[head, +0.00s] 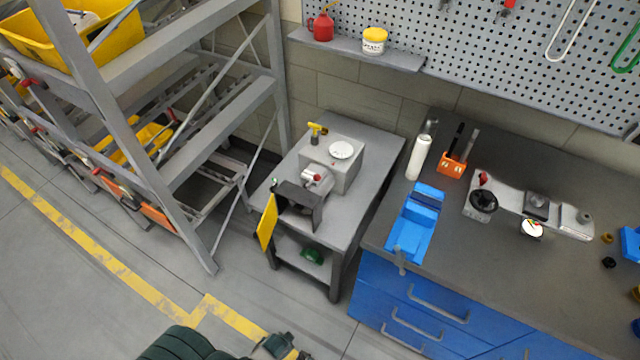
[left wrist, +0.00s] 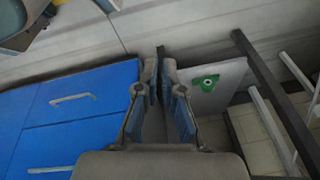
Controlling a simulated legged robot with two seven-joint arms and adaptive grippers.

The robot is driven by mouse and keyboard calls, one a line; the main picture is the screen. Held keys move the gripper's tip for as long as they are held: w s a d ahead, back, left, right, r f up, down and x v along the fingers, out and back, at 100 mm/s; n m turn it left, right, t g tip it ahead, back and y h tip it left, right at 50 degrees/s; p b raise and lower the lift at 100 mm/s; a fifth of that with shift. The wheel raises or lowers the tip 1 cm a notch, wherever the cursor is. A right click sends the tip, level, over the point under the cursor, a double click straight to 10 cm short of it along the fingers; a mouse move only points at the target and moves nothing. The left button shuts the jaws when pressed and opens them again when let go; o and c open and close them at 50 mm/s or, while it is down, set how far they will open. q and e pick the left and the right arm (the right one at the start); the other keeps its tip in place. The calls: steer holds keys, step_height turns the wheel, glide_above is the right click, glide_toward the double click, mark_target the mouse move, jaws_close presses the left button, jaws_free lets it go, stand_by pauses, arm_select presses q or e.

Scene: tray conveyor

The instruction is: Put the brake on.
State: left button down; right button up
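No part is clearly marked as a brake. On the small grey side table (head: 375,150) stands a grey box machine (head: 348,178) with a yellow-handled part (head: 316,130), a white disc on top (head: 341,150), a dark bracket (head: 298,203) and a yellow plate (head: 267,221). On the workbench lies a grey metal fixture (head: 510,198) with a black handwheel (head: 483,202), a red knob (head: 483,178) and a dial (head: 531,228). My left gripper (left wrist: 160,68) shows a narrow empty gap between its fingers, away from these. My right gripper is not seen.
A steel rack (head: 190,135) with yellow bins stands left. A green object (head: 312,256) lies on the side table's lower shelf.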

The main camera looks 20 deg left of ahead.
arm_select(q)
steer(key=w+a+r+m+t+y+b, duration=0.1)
steer(key=w+a+r+m+t+b, duration=0.25)
steer(key=w+r, duration=0.6)
steer(key=w+a+r+m+t+y, duration=0.15)
steer(key=w+r+m+t, duration=0.45)
steer(key=w, duration=0.7)
steer(key=w+d+r+m+t+h+b, duration=0.1)
steer(key=r+m, duration=0.4)
steer(key=r, duration=0.5)
steer(key=w+d+r+m+t+h+b, duration=0.1)
steer(key=w+r+m+t, duration=0.3)
steer(key=r, duration=0.7)
steer(key=shift+w+d+r+m+t+h, duration=0.15)
steer(key=shift+w+d+m+t+h, duration=0.2)
steer(key=shift+w+m+h, duration=0.55)
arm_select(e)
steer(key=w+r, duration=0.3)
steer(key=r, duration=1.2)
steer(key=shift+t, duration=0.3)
arm_select(q)
steer(key=shift+w+y, duration=0.35)
steer(key=shift+y, duration=0.1)
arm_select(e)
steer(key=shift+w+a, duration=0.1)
